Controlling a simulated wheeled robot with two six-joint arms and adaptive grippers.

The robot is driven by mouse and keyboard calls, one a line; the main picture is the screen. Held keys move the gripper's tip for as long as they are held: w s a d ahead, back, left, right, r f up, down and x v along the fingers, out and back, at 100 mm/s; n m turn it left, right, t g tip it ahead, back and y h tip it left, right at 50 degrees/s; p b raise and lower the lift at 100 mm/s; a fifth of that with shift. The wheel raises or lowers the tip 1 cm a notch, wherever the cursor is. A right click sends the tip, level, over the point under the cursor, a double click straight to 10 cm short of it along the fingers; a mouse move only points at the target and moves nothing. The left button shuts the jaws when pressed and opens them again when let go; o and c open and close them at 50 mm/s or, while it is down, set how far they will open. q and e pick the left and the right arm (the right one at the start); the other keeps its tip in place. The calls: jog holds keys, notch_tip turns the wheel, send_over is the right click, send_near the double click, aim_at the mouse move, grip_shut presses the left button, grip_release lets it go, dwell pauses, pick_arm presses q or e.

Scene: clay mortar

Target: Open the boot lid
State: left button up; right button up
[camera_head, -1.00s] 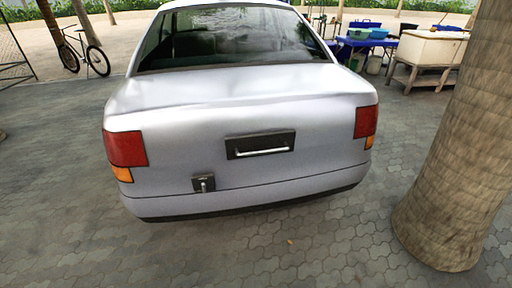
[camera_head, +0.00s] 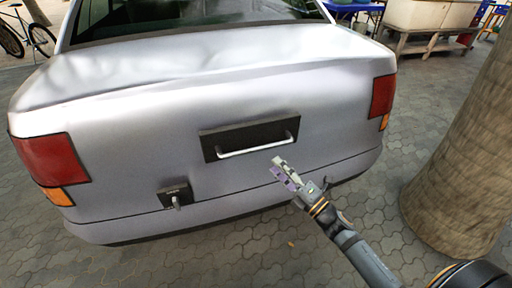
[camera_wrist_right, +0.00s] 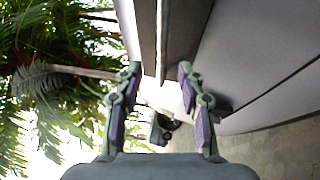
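The boot lid (camera_head: 215,95) of the silver car is shut. A dark plate (camera_head: 222,137) on its rear face carries a pale bar handle (camera_head: 258,148). A small dark latch plate with a lever (camera_head: 175,196) sits lower left. My right gripper (camera_head: 279,168) is just below and right of the bar handle, with nothing in it. In the right wrist view its fingers (camera_wrist_right: 158,75) are spread apart, and the pale bar (camera_wrist_right: 160,45) shows ahead between them; contact cannot be told. My left gripper is not in view.
A thick tree trunk (camera_head: 460,150) stands close on the right, near my right arm. The paved ground (camera_head: 240,262) behind the car is clear. A bicycle (camera_head: 30,38) is at the far left, and a wooden stand (camera_head: 425,45) with a pale box is at the back right.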

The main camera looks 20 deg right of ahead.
aim_at(259, 147)
jog(key=p+x, duration=0.2)
jog(key=x, duration=0.7)
jog(key=shift+d+f+p, duration=0.1)
jog(key=shift+p, duration=0.3)
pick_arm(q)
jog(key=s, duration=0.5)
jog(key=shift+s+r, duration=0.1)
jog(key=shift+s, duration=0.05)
pick_arm(e)
jog(key=shift+w, duration=0.4)
jog(key=shift+c, duration=0.2)
grip_shut()
